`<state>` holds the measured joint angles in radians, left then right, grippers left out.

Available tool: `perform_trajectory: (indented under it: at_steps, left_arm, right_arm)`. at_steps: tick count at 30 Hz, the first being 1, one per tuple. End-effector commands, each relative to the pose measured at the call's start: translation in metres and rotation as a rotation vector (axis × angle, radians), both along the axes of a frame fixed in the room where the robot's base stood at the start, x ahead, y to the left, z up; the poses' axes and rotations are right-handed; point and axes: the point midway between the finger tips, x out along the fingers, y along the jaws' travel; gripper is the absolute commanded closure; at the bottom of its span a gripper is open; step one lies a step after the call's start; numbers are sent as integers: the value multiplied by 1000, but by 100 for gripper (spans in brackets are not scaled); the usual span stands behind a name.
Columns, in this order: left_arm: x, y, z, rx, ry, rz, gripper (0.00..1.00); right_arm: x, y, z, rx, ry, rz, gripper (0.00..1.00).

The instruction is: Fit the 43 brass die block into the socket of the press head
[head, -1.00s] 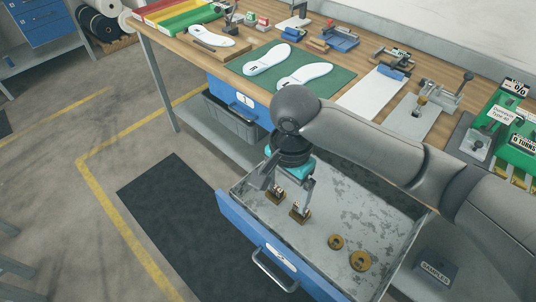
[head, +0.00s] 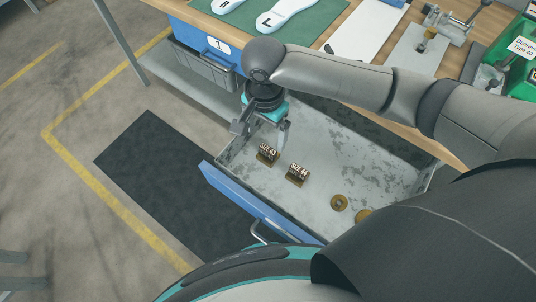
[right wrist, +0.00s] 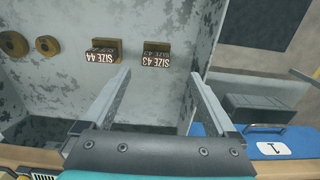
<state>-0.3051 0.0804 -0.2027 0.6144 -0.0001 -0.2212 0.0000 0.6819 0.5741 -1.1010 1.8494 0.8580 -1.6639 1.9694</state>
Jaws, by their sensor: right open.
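The 43 brass die block (head: 267,153) stands in the open drawer (head: 345,150) with its dark "SIZE 43" label showing. It also shows in the right wrist view (right wrist: 157,47), beyond the fingertips. A similar block marked "SIZE 44" (head: 297,174) stands beside it, to the right. My right gripper (head: 262,133) is open and empty, just behind the 43 block on the drawer's far left side. In the right wrist view its fingers (right wrist: 160,79) are spread wide, apart from both blocks. I cannot identify the press head's socket. My left gripper is not in view.
Two brass rings (head: 339,202) lie farther right in the drawer. The drawer's blue front (head: 258,208) borders it on the near side. The workbench (head: 400,60) holds white insoles, a lever fixture (head: 447,22) and a green bin (head: 518,70). A grey bin (head: 205,65) sits under the bench.

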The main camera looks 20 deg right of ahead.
Motion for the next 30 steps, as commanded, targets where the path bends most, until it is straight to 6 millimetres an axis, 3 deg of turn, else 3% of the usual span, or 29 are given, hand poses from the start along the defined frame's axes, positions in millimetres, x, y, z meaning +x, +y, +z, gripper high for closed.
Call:
perform_trajectory:
  at_steps: [5, 13, 23, 30]
  left_arm:
    - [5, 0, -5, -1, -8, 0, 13]
    - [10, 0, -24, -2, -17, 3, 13]
    - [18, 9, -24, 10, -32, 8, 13]
    - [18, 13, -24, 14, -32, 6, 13]
  right_arm:
    - [-1, -1, -12, -1, -1, 0, 7]
    - [-6, -5, -50, -2, 0, -1, 7]
    - [-6, -5, -56, 0, -3, 0, 7]
    - [-6, -5, -56, 0, -3, 1, 33]
